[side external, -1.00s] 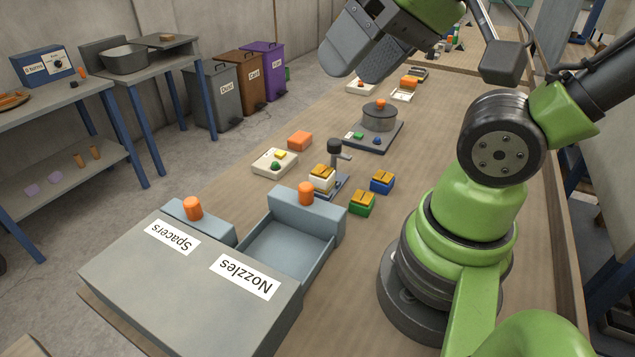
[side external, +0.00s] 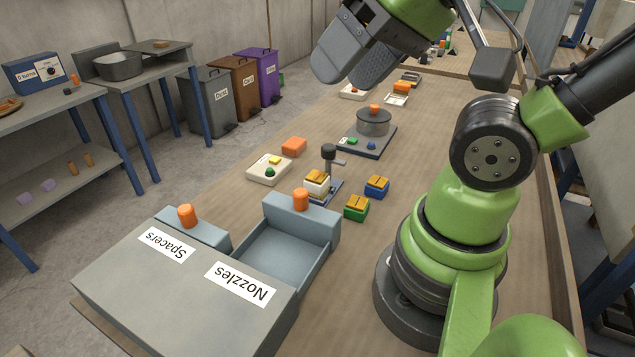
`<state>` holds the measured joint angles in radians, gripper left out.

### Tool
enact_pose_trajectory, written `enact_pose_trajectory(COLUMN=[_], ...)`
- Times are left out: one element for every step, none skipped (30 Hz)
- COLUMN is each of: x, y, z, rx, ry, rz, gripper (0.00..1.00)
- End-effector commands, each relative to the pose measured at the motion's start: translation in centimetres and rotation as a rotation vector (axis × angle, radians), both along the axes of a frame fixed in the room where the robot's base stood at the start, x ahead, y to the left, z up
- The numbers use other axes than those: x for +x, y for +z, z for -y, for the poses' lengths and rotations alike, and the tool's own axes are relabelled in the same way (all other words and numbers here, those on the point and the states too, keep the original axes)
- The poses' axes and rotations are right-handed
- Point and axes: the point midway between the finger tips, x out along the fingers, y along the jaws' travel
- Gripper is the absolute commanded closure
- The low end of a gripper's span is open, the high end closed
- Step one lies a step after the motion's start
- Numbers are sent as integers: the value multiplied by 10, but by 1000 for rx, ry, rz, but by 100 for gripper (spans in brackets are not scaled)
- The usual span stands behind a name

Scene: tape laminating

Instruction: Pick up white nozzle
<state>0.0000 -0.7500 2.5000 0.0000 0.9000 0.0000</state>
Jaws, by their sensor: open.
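The white nozzle (side external: 318,187), a small white block with a yellow-orange top, sits at the small stand with a black knob (side external: 329,152) in the middle of the table. A green block (side external: 356,208) and a blue block (side external: 377,187) with similar tops stand to its right. My gripper (side external: 356,62) is high at the top of the picture, above and well apart from the white nozzle. Its two grey fingers are spread, with nothing seen between them.
The Nozzles drawer (side external: 283,250) is pulled out and looks empty; the Spacers drawer (side external: 205,232) looks nearly shut. A button box (side external: 268,171), an orange block (side external: 294,147) and a round pot (side external: 374,124) on a base stand farther back.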

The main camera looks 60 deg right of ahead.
Motion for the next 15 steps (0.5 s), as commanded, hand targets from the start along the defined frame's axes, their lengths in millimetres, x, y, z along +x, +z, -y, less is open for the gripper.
enact_pose_trajectory(x=[0,0,0,0,0,0,0,0,0,0,0,1,2,4,8], y=[0,0,0,0,0,0,0,0,0,0,0,-1,-1,-3,-5], z=[0,0,0,0,0,0,0,0,0,0,0,1,2,3,7], rx=[0,0,0,0,0,0,0,0,0,0,-1,-9,-22,-39,-77], ry=[0,0,0,0,0,0,0,0,0,0,0,5,11,21,41], rz=[0,0,0,0,0,0,0,0,0,0,0,-4,-9,-17,-31], gripper=[43,36,27,26,26,26,26,26,26,26,26,26,26,26,26])
